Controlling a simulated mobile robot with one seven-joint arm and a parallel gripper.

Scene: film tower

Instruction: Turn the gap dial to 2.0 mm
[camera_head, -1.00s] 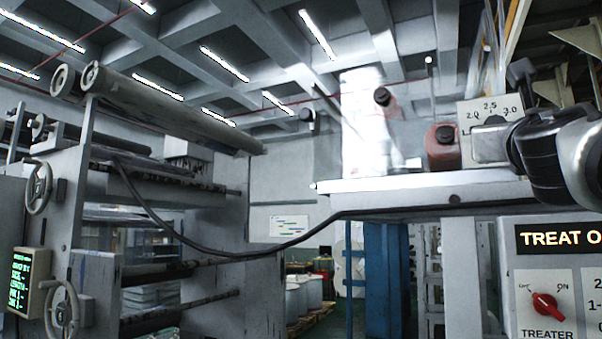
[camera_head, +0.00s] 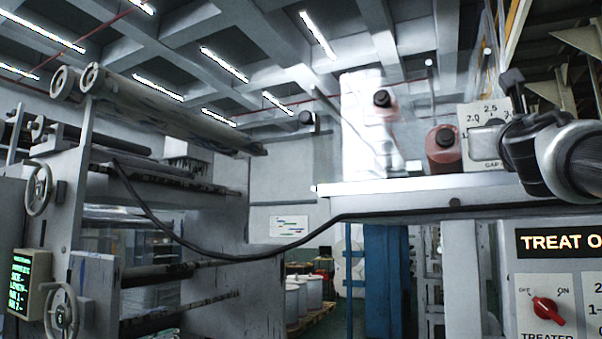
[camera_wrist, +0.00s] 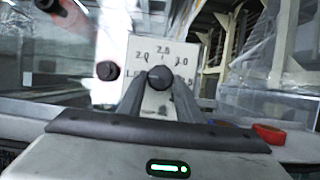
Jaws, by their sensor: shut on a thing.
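The gap dial's white plate (camera_head: 470,113) stands on the raised shelf at the right of the head view. In the wrist view the plate (camera_wrist: 133,48) faces me, with marks 2.0, 2.5 and 3.0 in an arc and further marks partly hidden by my fingers. The round black knob (camera_wrist: 160,77) sits between the fingertips of my gripper (camera_wrist: 160,88), which is shut on it. I cannot make out which mark the knob points to.
A treater panel with a red switch (camera_head: 546,308) is below. A roller machine (camera_head: 170,210) fills the left side.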

